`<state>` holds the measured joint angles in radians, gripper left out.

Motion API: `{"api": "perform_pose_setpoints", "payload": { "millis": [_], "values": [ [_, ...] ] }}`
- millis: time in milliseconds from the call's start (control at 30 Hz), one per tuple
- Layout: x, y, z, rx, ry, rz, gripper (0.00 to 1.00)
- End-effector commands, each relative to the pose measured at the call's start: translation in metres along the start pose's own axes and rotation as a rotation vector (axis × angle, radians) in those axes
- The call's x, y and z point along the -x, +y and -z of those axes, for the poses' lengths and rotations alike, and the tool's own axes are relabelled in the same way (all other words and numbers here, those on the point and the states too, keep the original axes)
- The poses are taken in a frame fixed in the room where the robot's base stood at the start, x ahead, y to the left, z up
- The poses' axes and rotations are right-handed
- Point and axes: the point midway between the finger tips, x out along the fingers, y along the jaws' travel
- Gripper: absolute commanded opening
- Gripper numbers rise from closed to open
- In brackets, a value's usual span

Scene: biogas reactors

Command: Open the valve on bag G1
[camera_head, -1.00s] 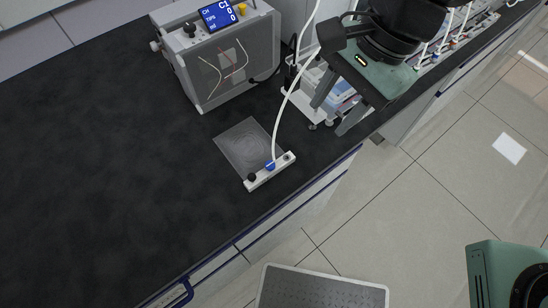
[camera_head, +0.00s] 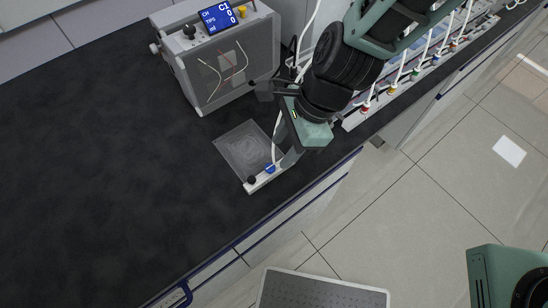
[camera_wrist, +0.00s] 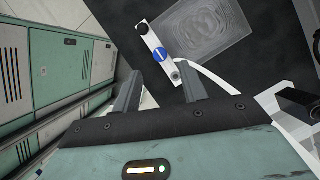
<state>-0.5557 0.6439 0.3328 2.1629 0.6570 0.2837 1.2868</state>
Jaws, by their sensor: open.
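A clear flat bag (camera_head: 245,148) lies on the black bench with a white bar (camera_head: 262,180) along its front edge. The bar carries a blue valve (camera_head: 270,168) between two black fittings, with a white tube joined to it. In the wrist view the blue valve (camera_wrist: 160,55) has a pale line across it, and the bag (camera_wrist: 205,28) lies beyond it. No G1 label is readable. My gripper (camera_wrist: 160,92) is open, its two fingers apart and empty, with the valve ahead of the gap and apart from them. In the head view my gripper (camera_head: 283,160) partly hides the bar's right end.
A grey boxed instrument (camera_head: 225,58) with a blue display stands behind the bag. A rack of white tubes with coloured valves (camera_head: 400,80) lines the bench to the right. The bench is bare at left; its front edge runs close to the bar.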

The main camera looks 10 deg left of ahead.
Motion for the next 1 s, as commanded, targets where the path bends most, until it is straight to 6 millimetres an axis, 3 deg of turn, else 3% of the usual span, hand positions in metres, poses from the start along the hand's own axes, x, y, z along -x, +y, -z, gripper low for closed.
{"api": "perform_pose_setpoints", "payload": {
  "millis": [100,300,767,900,1000],
  "values": [
    [-0.023,0.001,0.0,0.0,0.0,-0.004,0.43],
    [-0.048,0.0,0.0,0.0,0.0,-0.002,0.43],
    [-0.058,0.0,0.0,0.001,0.0,0.001,0.43],
    [-0.058,0.0,0.0,0.001,0.0,0.001,0.04],
    [-0.058,0.0,0.0,0.001,0.0,0.001,0.0]
  ]
}}
